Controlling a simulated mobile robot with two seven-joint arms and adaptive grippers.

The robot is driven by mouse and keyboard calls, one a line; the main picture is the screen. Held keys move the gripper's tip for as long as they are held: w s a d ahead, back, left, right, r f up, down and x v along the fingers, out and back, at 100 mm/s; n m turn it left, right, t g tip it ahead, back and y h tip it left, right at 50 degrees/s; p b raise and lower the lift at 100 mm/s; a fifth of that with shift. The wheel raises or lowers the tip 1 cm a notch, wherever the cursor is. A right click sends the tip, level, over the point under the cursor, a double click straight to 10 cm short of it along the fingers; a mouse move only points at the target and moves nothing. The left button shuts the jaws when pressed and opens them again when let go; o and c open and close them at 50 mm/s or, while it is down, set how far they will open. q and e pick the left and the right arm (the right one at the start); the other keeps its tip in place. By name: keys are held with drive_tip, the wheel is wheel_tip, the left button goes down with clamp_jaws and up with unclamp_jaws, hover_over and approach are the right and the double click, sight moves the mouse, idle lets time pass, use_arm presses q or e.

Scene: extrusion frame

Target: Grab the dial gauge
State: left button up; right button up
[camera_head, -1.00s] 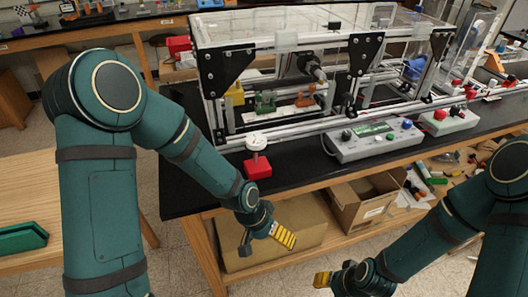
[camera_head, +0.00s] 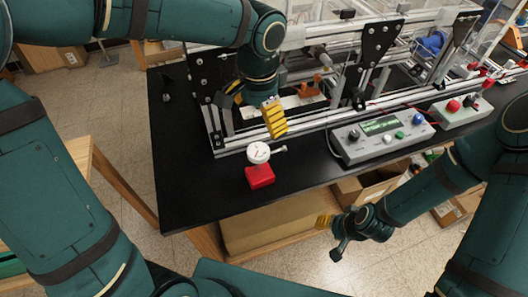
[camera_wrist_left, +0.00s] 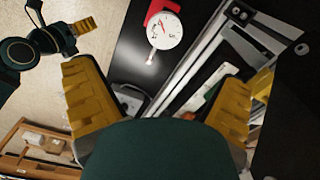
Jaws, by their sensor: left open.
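The dial gauge (camera_head: 259,153) has a round white face, a short stem pointing right and a red block base (camera_head: 260,177). It stands upright on the black bench top, in front of the metal frame. In the left wrist view the gauge (camera_wrist_left: 163,30) is at the top centre, beyond the fingers. My left gripper (camera_head: 254,107) is open and empty, above and behind the gauge, not touching it; its yellow-padded fingers (camera_wrist_left: 168,75) are wide apart in the wrist view. My right gripper (camera_head: 330,236) is open and empty, low in front of the bench.
The aluminium extrusion frame (camera_head: 310,125) stands close behind the gauge. A grey control box (camera_head: 382,137) with a display and a second box (camera_head: 462,109) stand to the right. The bench top (camera_head: 190,190) left of the gauge is clear.

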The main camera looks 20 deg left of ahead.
sight(258, 150)
use_arm(q)
wheel_tip(258, 150, down, 9)
drive_tip(key=shift+s+a+r+b, duration=0.1)
drive_tip(key=shift+b, duration=0.6)
drive_tip(key=f, duration=0.4)
drive_tip(key=shift+w+a+f+b, duration=0.2)
drive_tip(key=shift+w+a+b, duration=0.1)
drive_tip(key=shift+b, duration=0.1)
drive_tip(key=shift+f, duration=0.25)
drive_tip(key=c, duration=1.4)
